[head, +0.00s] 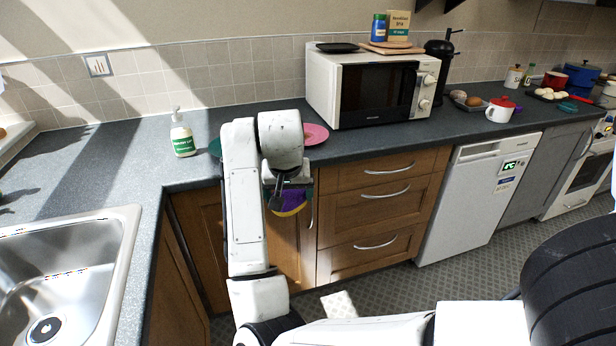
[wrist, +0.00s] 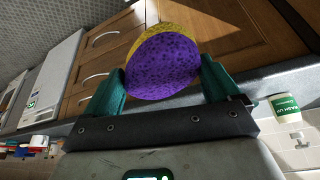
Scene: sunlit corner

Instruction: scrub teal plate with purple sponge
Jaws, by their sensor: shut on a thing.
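My gripper (head: 287,187) is shut on the purple sponge (head: 288,207), in front of the wooden cupboard doors and below the counter top. In the wrist view the sponge (wrist: 163,67) is a rounded piece, purple on the near face and yellow along the far edge, between the two teal fingers of my gripper (wrist: 163,80). A teal edge, seemingly the teal plate (head: 214,147), shows on the counter just left of my arm. My arm hides most of it. The sponge is apart from it.
A pink plate (head: 314,134) lies on the counter right of my arm, by the microwave (head: 372,88). A soap bottle (head: 182,135) stands left of the teal edge. The sink (head: 65,270) is at the left. The counter's front edge lies behind my gripper.

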